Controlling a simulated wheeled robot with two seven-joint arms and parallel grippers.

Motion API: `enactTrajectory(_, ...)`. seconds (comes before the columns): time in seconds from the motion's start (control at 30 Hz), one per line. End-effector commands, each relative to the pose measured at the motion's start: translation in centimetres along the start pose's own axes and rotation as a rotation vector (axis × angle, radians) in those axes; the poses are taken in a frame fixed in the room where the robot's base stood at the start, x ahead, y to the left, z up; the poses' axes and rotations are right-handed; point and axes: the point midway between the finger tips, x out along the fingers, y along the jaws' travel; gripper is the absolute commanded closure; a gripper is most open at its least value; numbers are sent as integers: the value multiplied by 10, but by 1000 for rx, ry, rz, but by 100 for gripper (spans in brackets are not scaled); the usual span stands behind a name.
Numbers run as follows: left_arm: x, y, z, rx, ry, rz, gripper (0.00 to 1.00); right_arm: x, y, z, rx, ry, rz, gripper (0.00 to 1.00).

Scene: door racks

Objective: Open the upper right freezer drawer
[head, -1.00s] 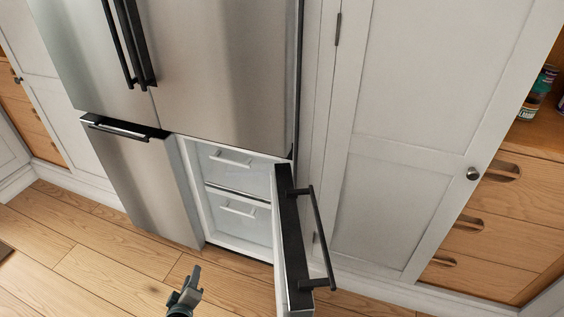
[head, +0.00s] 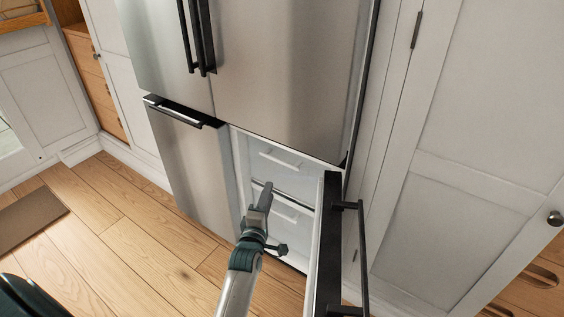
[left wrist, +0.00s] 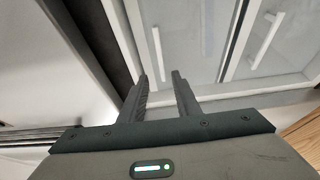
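The upper right freezer drawer shows in the head view as a pale front with a white bar handle (head: 280,160), and it is shut. My left gripper (head: 267,188) is in front of the freezer compartment, with its tips near the drawers and below the upper handle in the picture. In the left wrist view my left gripper (left wrist: 160,74) is open and empty, apart from both handles. The freezer door (head: 328,245) stands open on the right. My right gripper is out of view.
The lower drawer, with its white handle (head: 285,208), sits directly below. The open door's black handle (head: 362,255) sticks out to the right. A closed left freezer door (head: 185,165) stands beside the compartment. Wooden floor (head: 130,235) is free at left.

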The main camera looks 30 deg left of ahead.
Motion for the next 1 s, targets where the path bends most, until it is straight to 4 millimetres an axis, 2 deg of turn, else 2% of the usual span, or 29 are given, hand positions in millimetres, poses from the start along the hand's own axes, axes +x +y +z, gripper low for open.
enactTrajectory(0.17,7,0,0,2,0,0,70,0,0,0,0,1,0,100)
enactTrajectory(0.37,28,0,0,2,-1,1,70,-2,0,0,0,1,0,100)
enactTrajectory(1.0,139,0,0,2,0,0,70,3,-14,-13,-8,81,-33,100)
